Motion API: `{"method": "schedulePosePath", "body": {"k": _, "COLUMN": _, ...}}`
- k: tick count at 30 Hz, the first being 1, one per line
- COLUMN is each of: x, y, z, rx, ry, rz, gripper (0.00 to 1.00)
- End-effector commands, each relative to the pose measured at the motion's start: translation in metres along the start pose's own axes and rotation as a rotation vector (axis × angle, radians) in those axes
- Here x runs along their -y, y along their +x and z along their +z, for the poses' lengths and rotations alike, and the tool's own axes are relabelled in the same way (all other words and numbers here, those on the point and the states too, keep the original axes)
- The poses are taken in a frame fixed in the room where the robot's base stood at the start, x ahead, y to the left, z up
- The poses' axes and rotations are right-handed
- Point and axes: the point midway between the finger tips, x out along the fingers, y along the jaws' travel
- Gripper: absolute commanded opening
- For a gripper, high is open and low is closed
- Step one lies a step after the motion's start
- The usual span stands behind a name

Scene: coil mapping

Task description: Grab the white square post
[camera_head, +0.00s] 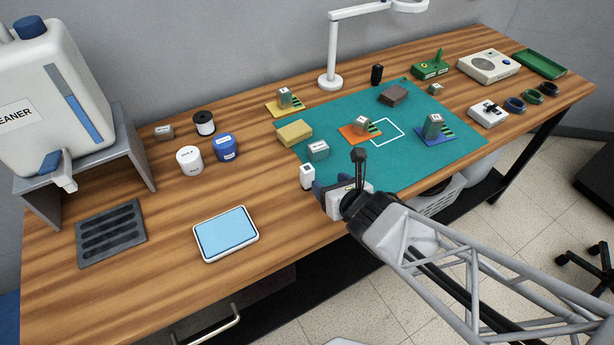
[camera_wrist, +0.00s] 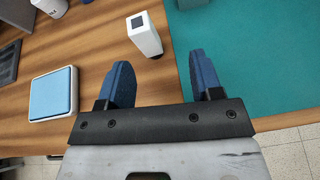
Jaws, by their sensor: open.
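The white square post (camera_head: 307,177) stands upright on the wooden table just beside the left front corner of the teal mat. It has a dark square on its top. In the wrist view the white square post (camera_wrist: 145,36) lies ahead of my gripper, between the lines of the two blue fingers but beyond their tips. My gripper (camera_wrist: 158,58) is open and empty. In the head view my gripper (camera_head: 325,184) is low at the table's front edge, close to the right of the post; its fingers are partly hidden by the wrist.
A blue-topped scale (camera_head: 226,233) lies left of the post. White (camera_head: 190,161) and blue (camera_head: 226,147) jars stand further back.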

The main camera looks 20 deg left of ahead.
Motion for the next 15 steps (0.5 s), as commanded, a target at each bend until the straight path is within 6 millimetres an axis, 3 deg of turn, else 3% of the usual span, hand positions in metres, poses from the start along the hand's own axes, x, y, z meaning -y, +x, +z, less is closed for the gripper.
{"method": "schedulePosePath", "body": {"k": 6, "x": -0.0147, "y": 0.0093, "z": -0.0096, "rx": 0.025, "ry": -0.131, "rz": 0.058, "gripper": 0.6}}
{"method": "schedulePosePath", "body": {"k": 15, "x": -0.0155, "y": 0.0096, "z": -0.0103, "rx": 0.026, "ry": -0.14, "rz": 0.061, "gripper": 0.6}}
